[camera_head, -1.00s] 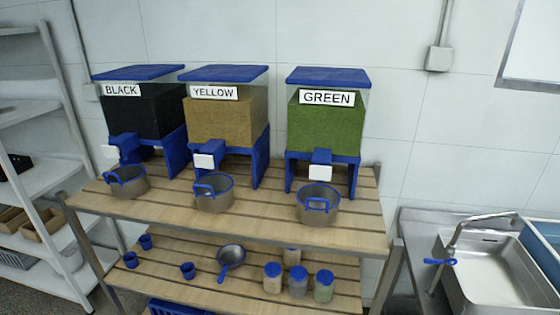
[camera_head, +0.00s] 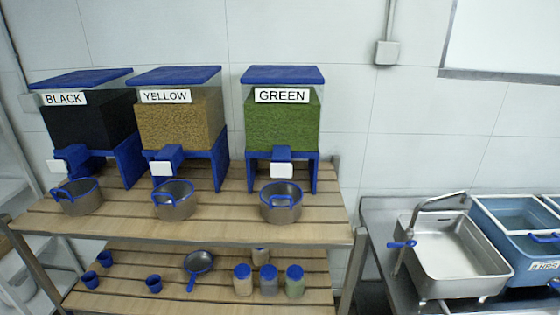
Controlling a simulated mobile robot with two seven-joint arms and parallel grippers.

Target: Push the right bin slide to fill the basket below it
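The right bin, labelled GREEN (camera_head: 283,118), stands on the upper wooden shelf and holds green grain under a blue lid. Its slide (camera_head: 281,170) is a white plate at the front of the blue outlet. A metal basket with blue handles (camera_head: 281,205) stands on the shelf below and in front of that outlet; its inside looks dark, and I cannot tell whether anything is in it. The YELLOW bin (camera_head: 180,120) and BLACK bin (camera_head: 88,122) stand to the left, each with a white slide and a basket in front. Neither gripper shows in the view.
The lower shelf (camera_head: 120,285) holds small blue cups, a pan (camera_head: 198,263) and several lidded jars (camera_head: 268,282). A metal sink (camera_head: 455,255) with a tap and blue tubs (camera_head: 515,235) is at the right. The upper shelf's front strip (camera_head: 230,232) is clear.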

